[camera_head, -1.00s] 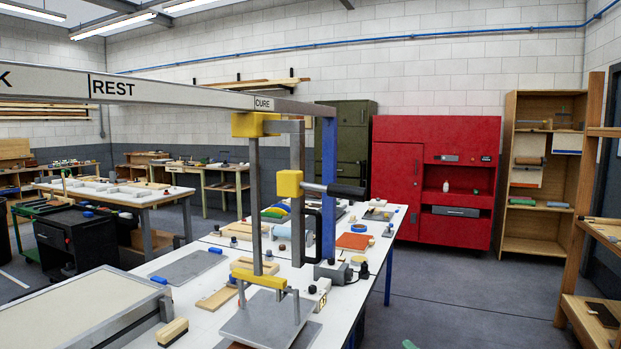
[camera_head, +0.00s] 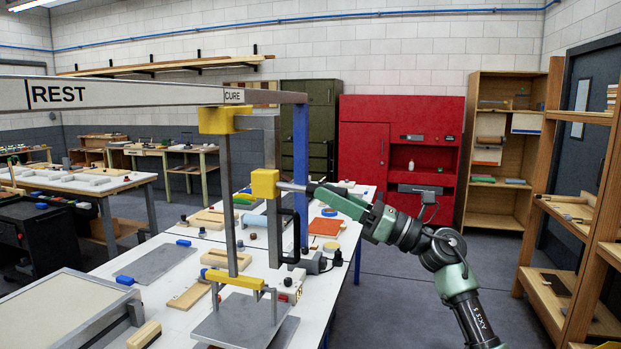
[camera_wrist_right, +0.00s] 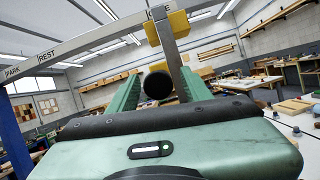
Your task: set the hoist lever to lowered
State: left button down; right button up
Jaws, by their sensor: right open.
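The hoist lever (camera_head: 291,187) sticks out level to the right from a yellow block (camera_head: 265,183) on the hoist's upright. Its metal shaft shows in the head view, while my right gripper hides its black grip. My right gripper (camera_head: 320,190) comes in from the right along the lever. In the right wrist view, the lever's round black end (camera_wrist_right: 158,86) lies between the two green fingers. The fingers are open, one on each side of the grip; I cannot tell whether either touches it. My left gripper is not in view.
The overhead beam (camera_head: 150,95) carries the words REST and CURE. A metal plate (camera_head: 240,322) hangs below the hoist over the white table (camera_head: 150,295). A black loop handle (camera_head: 291,235) is just below the lever. Wooden shelves (camera_head: 553,200) stand at right; open floor lies between.

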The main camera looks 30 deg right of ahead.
aim_at(315, 186)
jog(key=x, duration=0.1)
jog(key=p+x, duration=0.1)
jog(key=x, duration=0.1)
jog(key=shift+w+r+p, duration=0.1)
jog(key=shift+r+p, duration=0.2)
jog(key=shift+r, duration=0.05)
jog(key=shift+w+a, duration=0.4)
jog(key=shift+w, duration=0.05)
jog(key=shift+s+d, duration=0.1)
